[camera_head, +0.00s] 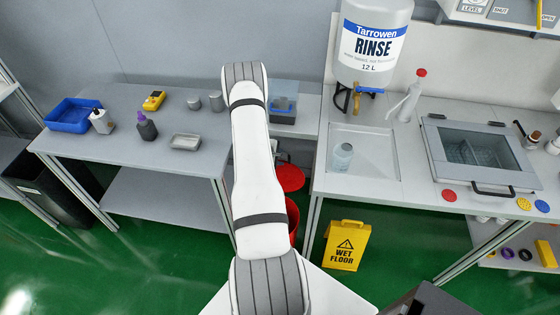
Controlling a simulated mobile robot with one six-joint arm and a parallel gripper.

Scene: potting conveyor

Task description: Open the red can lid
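The red can (293,216) stands on the green floor between the two benches, mostly hidden behind my white arm. Its red lid (291,178) shows as a round disc above and behind the can body. It appears tilted up from the rim, but my arm covers the left part, so how far it is open is hard to tell. My arm reaches up the middle of the picture.
A yellow wet floor sign (346,245) stands right of the can. The left bench (120,150) holds a blue tray (72,122), bottles and small items. The right bench (350,193) has a sink, a rinse tank (372,45) and a lidded box (478,150). Green floor is open at lower left.

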